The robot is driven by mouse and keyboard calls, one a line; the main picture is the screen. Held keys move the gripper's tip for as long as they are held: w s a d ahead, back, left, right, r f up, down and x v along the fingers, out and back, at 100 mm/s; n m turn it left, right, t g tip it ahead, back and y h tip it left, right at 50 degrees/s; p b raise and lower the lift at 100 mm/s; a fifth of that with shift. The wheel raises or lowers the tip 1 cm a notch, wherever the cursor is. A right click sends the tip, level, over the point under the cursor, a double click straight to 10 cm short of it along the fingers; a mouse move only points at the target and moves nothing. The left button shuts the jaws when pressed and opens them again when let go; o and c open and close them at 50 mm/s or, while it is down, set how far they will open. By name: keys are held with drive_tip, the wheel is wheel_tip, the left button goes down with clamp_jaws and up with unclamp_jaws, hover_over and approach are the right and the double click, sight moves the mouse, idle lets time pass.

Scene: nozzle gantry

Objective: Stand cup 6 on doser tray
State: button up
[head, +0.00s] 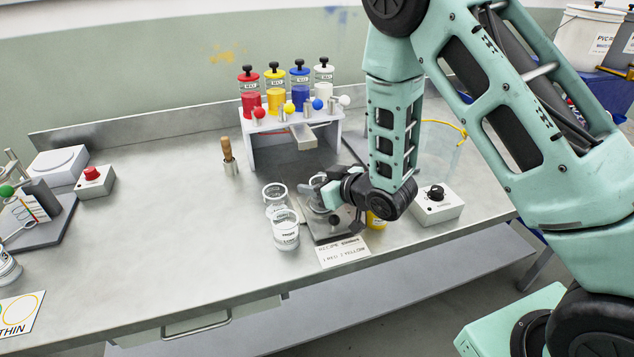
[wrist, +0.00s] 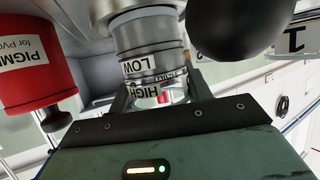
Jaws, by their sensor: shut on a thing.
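My gripper (head: 328,193) is low over the right half of the bench, in front of the pigment stand. It is shut on a clear cup (head: 317,184), partly hidden by the fingers. In the wrist view this cup (wrist: 152,62) fills the top middle and carries LOW and HIGH labels; I cannot read a cup number. A grey metal plate (head: 326,236) lies below the gripper; I cannot tell whether the held cup touches it.
Two clear cups (head: 286,231) (head: 273,194) stand close to the gripper's left. The white stand (head: 262,150) holds red, yellow, blue and white pigment bottles. A wooden-handled tool (head: 228,157) stands left of it. A knob box (head: 436,205) is at the right. The bench's left middle is clear.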

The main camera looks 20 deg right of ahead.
drive_tip(key=shift+f, duration=0.1)
drive_tip(key=o, duration=0.7)
drive_tip(key=shift+f, duration=0.1)
drive_tip(key=o, duration=0.4)
drive_tip(key=shift+r, duration=0.2)
drive_tip(key=v, duration=0.7)
drive_tip(key=shift+w+r+p, duration=0.1)
drive_tip(key=shift+r+p, duration=0.1)
drive_tip(key=shift+p, duration=0.1)
drive_tip(key=p+v, duration=0.5)
drive_tip(key=p, duration=0.4)
drive_tip(key=shift+f, duration=0.15)
